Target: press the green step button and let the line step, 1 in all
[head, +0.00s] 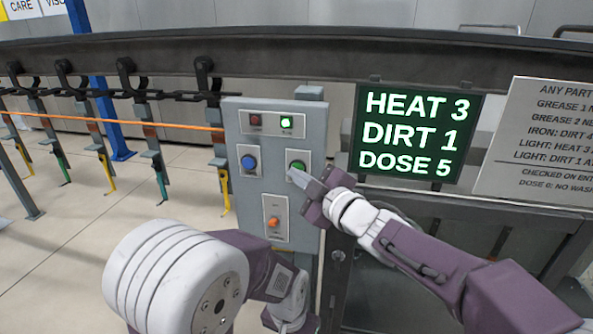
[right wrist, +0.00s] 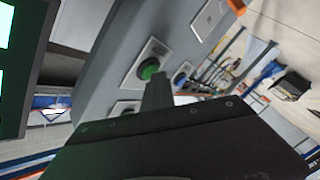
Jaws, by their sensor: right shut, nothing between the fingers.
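The green step button (head: 297,166) is on the right side of the grey control box (head: 247,202). It also shows in the right wrist view (right wrist: 149,69). My right gripper (head: 293,174) is shut and empty, with its tip just below and in front of the green button; in the right wrist view its fingers (right wrist: 159,88) point toward the button. I cannot tell whether the tip touches it. The line's hooks (head: 127,72) hang from the rail on the left. My left arm shows at the bottom of the head view, but its gripper is not clearly seen.
A blue button (head: 248,162) and an orange switch (head: 273,222) are on the same box. A green lamp (head: 286,121) is lit beside a dark red one (head: 255,120). A display (head: 417,134) reads HEAT 3, DIRT 1, DOSE 5. A sign (head: 540,140) stands right of it.

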